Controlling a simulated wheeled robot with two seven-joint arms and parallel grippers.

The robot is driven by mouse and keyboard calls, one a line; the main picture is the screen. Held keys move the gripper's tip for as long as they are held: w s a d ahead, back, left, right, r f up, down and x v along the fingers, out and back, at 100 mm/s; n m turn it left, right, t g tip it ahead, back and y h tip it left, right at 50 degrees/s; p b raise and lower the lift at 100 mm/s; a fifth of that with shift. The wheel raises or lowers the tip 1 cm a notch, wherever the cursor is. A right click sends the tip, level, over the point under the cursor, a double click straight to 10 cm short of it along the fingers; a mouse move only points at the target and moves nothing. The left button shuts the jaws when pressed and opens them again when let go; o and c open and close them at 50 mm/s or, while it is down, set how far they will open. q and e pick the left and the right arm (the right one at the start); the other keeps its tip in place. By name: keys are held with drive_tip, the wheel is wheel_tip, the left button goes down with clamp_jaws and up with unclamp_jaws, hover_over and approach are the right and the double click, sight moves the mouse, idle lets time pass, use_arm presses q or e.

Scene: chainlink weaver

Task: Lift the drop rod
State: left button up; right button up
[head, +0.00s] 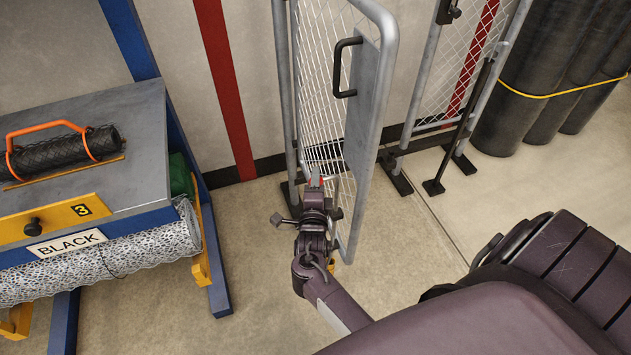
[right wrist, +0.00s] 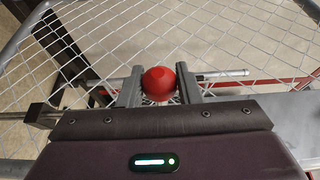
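A red ball knob (right wrist: 159,84) sits between the fingers of my right gripper (right wrist: 160,90) in the right wrist view, with a finger against each side of it. I take the knob to be the drop rod's; the rod's shaft is mostly hidden by the gripper. The gate (head: 362,135) is a grey mesh frame with a metal plate and a black handle (head: 345,68). My left gripper is not in view.
A workbench (head: 130,125) with a mesh roll and a "BLACK" label stands at left. A second mesh panel (head: 460,60) with black feet is behind, beside dark rolls (head: 545,80) tied with a yellow band. Floor (head: 270,290) between bench and gate is clear.

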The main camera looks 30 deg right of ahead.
drive_tip(key=o, duration=0.4)
drive_tip(key=shift+w+r, duration=0.1)
drive_tip(key=shift+r, duration=0.25)
drive_tip(key=shift+f, duration=0.1)
drive_tip(key=shift+f, duration=0.1)
